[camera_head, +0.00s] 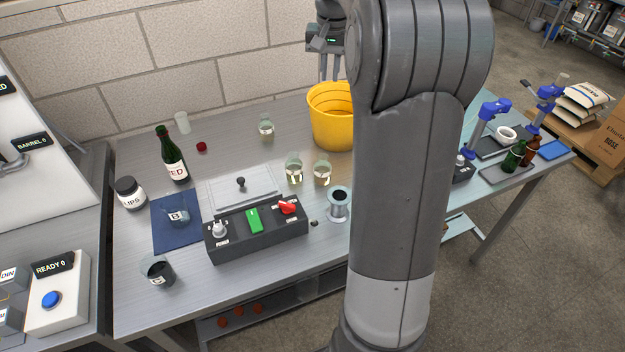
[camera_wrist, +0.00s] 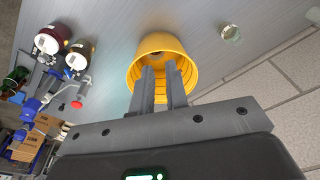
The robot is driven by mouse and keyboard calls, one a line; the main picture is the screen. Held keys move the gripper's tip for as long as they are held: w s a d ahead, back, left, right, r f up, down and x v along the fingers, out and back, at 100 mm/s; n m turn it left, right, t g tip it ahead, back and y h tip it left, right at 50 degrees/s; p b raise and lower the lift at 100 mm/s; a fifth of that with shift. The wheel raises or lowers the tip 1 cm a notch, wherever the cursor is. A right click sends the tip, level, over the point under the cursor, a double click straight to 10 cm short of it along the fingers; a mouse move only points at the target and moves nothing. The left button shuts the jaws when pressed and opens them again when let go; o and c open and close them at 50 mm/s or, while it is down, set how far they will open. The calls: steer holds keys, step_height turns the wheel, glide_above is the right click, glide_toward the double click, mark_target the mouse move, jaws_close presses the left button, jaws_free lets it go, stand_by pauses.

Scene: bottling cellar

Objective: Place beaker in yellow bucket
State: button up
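The yellow bucket (camera_head: 330,125) stands at the back of the steel table, partly hidden behind my arm; it also shows below my gripper in the wrist view (camera_wrist: 136,70). My gripper (camera_head: 330,76) is above the bucket, its fingers apart with nothing seen between them; they also show in the wrist view (camera_wrist: 161,72). The bucket's floor is partly hidden by the fingers. Several clear glass vessels stand on the table: one at the back (camera_head: 266,131), two side by side at the middle (camera_head: 294,170) (camera_head: 322,172). I cannot tell which is the task's beaker.
A black control box (camera_head: 257,233) and a metal spool (camera_head: 339,204) are in front. Bottles (camera_head: 513,156) and blue-handled tools (camera_head: 489,112) are at right.

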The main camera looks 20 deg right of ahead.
steer(key=s+a+r+n+t, duration=0.2)
steer(key=s+a+r+n, duration=0.1)
steer(key=s+a, duration=1.1)
steer(key=s+a+f+n+t, duration=0.1)
steer(key=s+a+f, duration=0.1)
steer(key=s, duration=0.6)
steer(key=s+a+f+n+t, duration=0.1)
steer(key=s+f, duration=0.3)
steer(key=s, duration=0.4)
steer(key=shift+s+a+f+n, duration=0.2)
steer(key=shift+a+n, duration=0.2)
steer(key=shift+a, duration=0.1)
